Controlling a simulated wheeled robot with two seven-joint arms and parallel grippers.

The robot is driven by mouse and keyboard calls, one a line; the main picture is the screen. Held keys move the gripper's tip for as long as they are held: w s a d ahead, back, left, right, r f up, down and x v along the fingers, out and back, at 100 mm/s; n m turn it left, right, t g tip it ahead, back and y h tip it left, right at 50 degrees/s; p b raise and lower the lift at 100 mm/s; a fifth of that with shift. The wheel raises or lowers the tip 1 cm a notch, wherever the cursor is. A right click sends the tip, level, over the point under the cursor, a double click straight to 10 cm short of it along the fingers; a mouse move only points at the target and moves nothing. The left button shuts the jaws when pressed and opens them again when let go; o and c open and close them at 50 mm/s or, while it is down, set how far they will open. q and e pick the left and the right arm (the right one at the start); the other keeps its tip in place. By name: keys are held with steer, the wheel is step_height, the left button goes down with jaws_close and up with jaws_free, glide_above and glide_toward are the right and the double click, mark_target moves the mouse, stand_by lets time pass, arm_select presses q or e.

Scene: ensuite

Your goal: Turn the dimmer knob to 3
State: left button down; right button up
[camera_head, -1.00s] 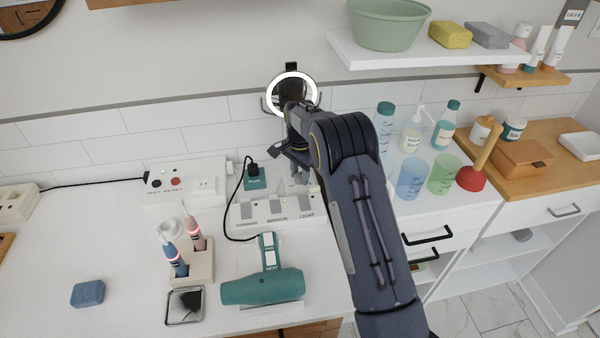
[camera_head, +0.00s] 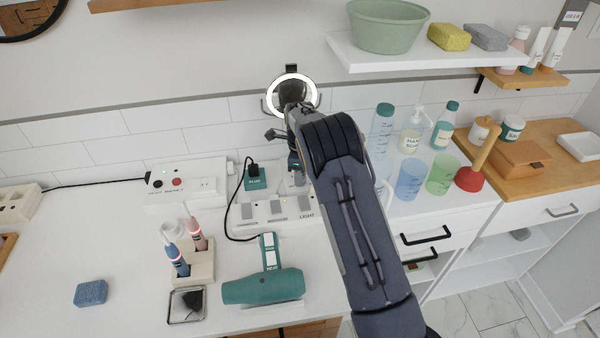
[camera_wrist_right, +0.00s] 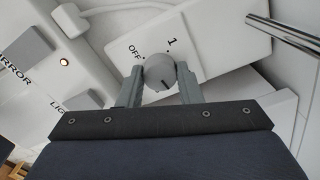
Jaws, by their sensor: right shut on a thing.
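The grey round dimmer knob (camera_wrist_right: 160,72) sits on a white tilted plate (camera_wrist_right: 215,45) in the right wrist view. The plate shows the marks OFF and 1 beside the knob; other marks are hidden or out of view. A short dark line shows on the knob's near side. My right gripper (camera_wrist_right: 160,84) is shut on the knob, with a finger on each side of it. In the head view my right gripper (camera_head: 297,170) is over the back of the counter, and my own arm covers much of that spot. My left gripper is not in view.
A white switch panel (camera_head: 240,224) with grey rockers, one labelled LIGHT, lies close by. A teal hair dryer (camera_head: 263,287) lies in front. A lit ring mirror (camera_head: 292,75) is behind my wrist. Cups and bottles stand to the right. A metal bar (camera_wrist_right: 290,35) is near the plate.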

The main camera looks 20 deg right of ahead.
steer(key=m+p, duration=0.1)
steer(key=m, duration=0.5)
steer(key=shift+r, duration=0.1)
stand_by(0.4)
steer(key=o, duration=1)
